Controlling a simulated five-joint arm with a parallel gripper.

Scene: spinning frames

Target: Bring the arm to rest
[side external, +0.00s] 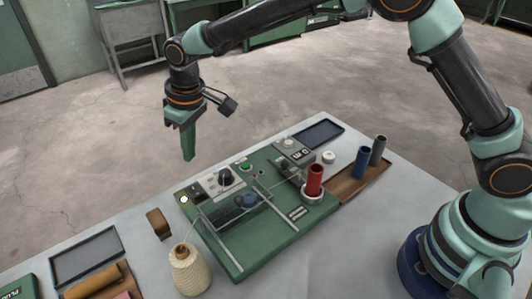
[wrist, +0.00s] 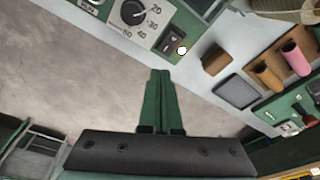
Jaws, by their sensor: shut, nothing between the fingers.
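My gripper (side external: 188,146) hangs pointing down in the side view, above and beyond the back edge of the table. Its green fingers are closed together with nothing between them; they also show shut in the wrist view (wrist: 160,75). The green spinning frame (side external: 258,240) lies on the table below and to the right of my gripper, clear of it. A red bobbin (side external: 314,180) stands upright in a round holder on the frame's right side. The frame's dial panel (wrist: 150,22) shows at the top of the wrist view.
A cream yarn cone (side external: 190,272) stands at the table's front left. A blue bobbin (side external: 361,162) and a grey bobbin (side external: 379,150) stand on a brown tray (side external: 350,188) at right. An empty dark tray (side external: 318,134) lies behind. A brown block (side external: 158,223) sits left of the frame.

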